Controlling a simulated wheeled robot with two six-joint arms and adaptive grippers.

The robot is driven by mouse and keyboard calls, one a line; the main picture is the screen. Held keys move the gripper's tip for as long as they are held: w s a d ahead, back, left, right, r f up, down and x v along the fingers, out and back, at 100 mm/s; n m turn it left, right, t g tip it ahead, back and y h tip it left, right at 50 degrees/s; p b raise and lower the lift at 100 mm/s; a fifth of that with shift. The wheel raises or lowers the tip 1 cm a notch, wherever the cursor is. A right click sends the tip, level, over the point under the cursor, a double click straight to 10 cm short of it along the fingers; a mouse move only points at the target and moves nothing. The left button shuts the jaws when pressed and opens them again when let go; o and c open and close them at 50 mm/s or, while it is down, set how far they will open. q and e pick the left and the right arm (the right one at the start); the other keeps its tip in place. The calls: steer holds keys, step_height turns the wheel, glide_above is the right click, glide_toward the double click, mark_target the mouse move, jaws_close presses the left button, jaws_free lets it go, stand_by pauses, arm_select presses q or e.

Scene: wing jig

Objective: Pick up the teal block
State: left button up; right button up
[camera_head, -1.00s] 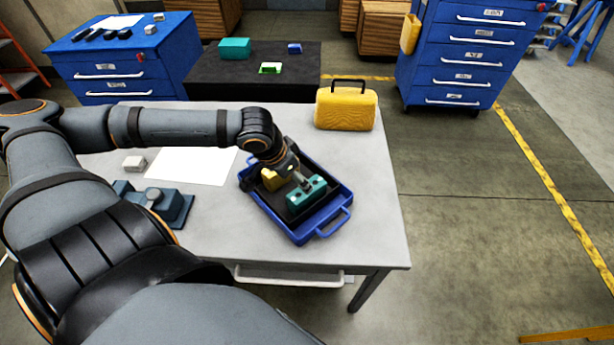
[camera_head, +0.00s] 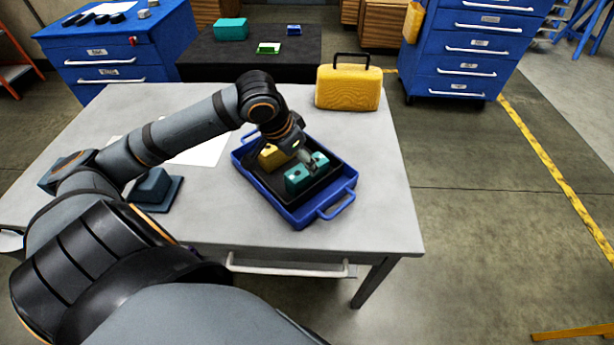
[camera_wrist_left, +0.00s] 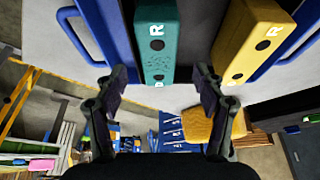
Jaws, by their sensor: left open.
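The teal block (camera_head: 296,181) lies in the blue tray (camera_head: 300,219) on the grey table. My left gripper (camera_head: 309,160) is over the block and hides its middle part in the head view. In the left wrist view, the teal block (camera_wrist_left: 157,30) reaches between the two open fingers of the gripper (camera_wrist_left: 161,74), with gaps on both sides. A yellow block (camera_head: 271,157) lies beside the teal one in the tray. My right gripper is not in view.
A yellow case (camera_head: 348,90) stands on the table behind the tray. A dark blue fixture (camera_head: 155,190) and a white sheet (camera_head: 200,147) are left of the tray. A black table (camera_head: 250,66) behind holds another teal box (camera_head: 231,29). The table's right strip is clear.

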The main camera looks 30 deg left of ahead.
mark_target(307, 176)
arm_select(q)
steer(key=shift+x, duration=0.8)
steer(key=shift+b+x, duration=0.35)
steer(key=shift+x, duration=0.65)
steer(key=shift+c, duration=0.3)
jaws_close()
